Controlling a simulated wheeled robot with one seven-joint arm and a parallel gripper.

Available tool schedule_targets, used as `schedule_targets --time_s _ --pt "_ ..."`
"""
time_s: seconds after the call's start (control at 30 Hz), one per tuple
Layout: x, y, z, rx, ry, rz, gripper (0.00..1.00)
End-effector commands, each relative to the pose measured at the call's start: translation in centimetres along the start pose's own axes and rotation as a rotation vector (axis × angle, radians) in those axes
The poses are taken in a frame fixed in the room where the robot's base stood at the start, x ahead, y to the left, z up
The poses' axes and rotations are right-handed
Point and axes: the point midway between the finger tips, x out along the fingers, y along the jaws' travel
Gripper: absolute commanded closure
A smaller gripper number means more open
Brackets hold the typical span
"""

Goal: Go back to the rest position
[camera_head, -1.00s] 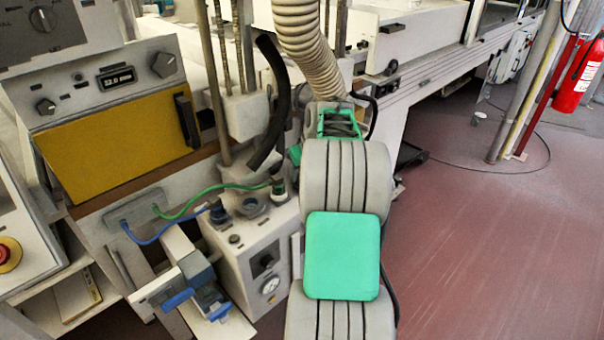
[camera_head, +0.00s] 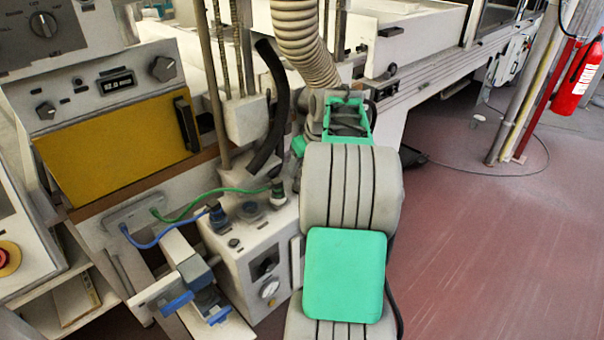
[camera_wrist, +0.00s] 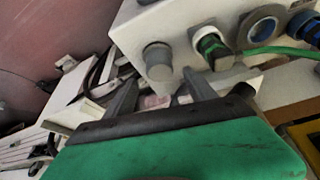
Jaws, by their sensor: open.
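My gripper (camera_wrist: 160,78) shows in the wrist view with two dark fingers spread apart beyond its green body. Nothing is held between them. The fingers are close to the light control box (camera_wrist: 180,15), with its grey knob (camera_wrist: 157,60) and green connector (camera_wrist: 210,44); I cannot tell whether they touch it.
A blue cable (camera_head: 150,238) runs to the box. A vise-like clamp with blue parts (camera_head: 190,285) stands left of it. A ribbed hose (camera_head: 305,45) and a black hose (camera_head: 272,100) hang near my arm. A yellow door (camera_head: 115,148) is at left. The red floor (camera_head: 480,250) is clear at right.

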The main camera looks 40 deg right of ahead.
Motion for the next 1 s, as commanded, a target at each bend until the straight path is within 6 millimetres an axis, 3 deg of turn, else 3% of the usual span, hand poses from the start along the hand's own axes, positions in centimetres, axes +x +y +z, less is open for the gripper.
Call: schedule_targets --time_s 0.17,0.53,0.63,0.67,0.77,0.83,0.93,1.0 --pt "-2.2 0.0 0.0 0.0 0.0 0.0 0.36" --pt "-2.4 0.0 0.0 0.0 -0.001 -0.001 0.36" --pt "-2.9 -1.5 -0.3 -0.008 -0.002 -0.005 0.36" --pt "-3.3 -2.5 -0.5 -0.012 -0.005 -0.009 0.36" --pt "-5.3 -8.5 -0.7 -0.038 -0.018 -0.026 0.36" --pt "-7.2 -14.3 0.2 -0.063 -0.032 -0.04 0.36" --pt "-10.0 -22.2 3.5 -0.1 -0.056 -0.057 0.36" --pt "-11.7 -26.7 7.1 -0.126 -0.072 -0.064 0.36"
